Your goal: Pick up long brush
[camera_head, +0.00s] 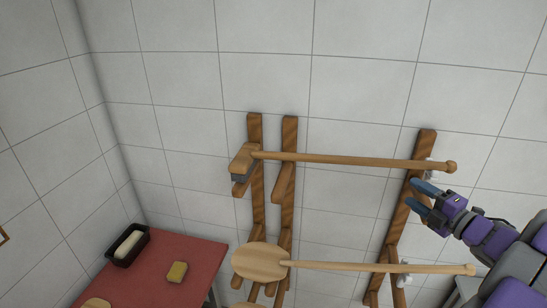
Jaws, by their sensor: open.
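The long brush (350,160) lies level across the top of a wooden wall rack. Its brush head (243,163) is at the left, and its round handle end (451,167) is at the right. My gripper (418,197) is at the right, with its blue fingers apart and empty. In the picture the fingers are just below the right part of the handle, in front of the right rack post. I see no contact with the handle, but the depth between them is hard to tell.
The wooden rack (288,138) has upright posts on a white tiled wall. A long wooden peel (260,262) lies lower on it. A red table (150,270) at lower left bears a dark loaf tin (113,254) and a yellow sponge-like block (177,272).

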